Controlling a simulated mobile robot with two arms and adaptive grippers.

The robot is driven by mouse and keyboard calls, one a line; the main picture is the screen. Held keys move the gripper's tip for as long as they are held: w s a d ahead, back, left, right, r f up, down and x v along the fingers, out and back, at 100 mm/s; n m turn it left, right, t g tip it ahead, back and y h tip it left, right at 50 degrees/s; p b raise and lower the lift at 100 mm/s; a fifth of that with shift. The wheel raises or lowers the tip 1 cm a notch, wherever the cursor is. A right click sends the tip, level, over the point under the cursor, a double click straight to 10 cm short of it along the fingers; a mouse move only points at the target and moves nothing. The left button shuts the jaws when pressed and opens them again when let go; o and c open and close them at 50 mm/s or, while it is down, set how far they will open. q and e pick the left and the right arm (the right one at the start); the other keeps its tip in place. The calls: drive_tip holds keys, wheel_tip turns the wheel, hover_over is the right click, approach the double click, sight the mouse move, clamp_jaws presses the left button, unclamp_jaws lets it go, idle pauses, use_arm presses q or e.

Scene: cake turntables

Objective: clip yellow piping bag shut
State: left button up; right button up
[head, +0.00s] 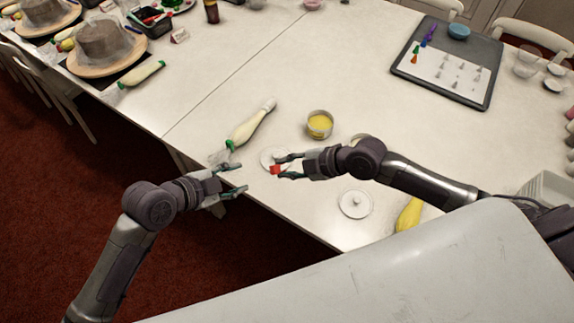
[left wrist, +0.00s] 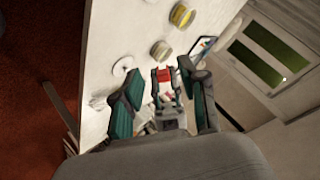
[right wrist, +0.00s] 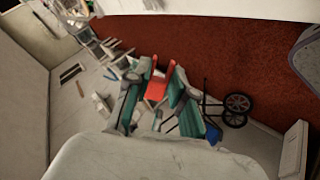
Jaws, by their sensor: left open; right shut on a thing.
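A yellow piping bag (head: 409,214) lies near the table's front edge at right in the head view, partly hidden by my body. My right gripper (head: 277,165) is shut on a red clip (head: 275,169), held above the table's front edge. The clip also shows between the fingers in the right wrist view (right wrist: 157,88). My left gripper (head: 243,177) is open and empty, just left of the clip and apart from it. The left wrist view shows the red clip (left wrist: 163,75) beyond the left gripper's spread fingers (left wrist: 156,75).
A pale piping bag with a green clip (head: 248,127) lies behind the grippers. A tin of yellow filling (head: 319,125) and a white knobbed disc (head: 355,204) stand nearby. Another white disc (head: 268,155) is partly behind my right gripper. A dark tray (head: 482,95) is farther back.

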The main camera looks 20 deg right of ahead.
sight(271, 171)
use_arm(q)
drive_tip(key=shift+m+g+h, duration=0.3)
drive_tip(key=shift+m+h, duration=0.1)
drive_tip(key=shift+m, duration=0.5)
drive_tip(key=shift+w+d+f, duration=0.15)
drive_tip(key=shift+d+f, duration=0.2)
drive_tip(key=shift+d, duration=1.05)
drive_tip(key=shift+w+d+f, duration=0.1)
drive_tip(key=shift+d+f, duration=0.2)
drive_tip(key=shift+d, duration=1.05)
drive_tip(key=shift+w+d+f, duration=0.15)
drive_tip(key=shift+d+f, duration=0.2)
drive_tip(key=shift+d, duration=1.05)
drive_tip(key=shift+c, duration=0.2)
clamp_jaws()
use_arm(e)
drive_tip(key=o, duration=0.8)
drive_tip(key=shift+c, duration=0.2)
drive_tip(key=v, duration=0.8)
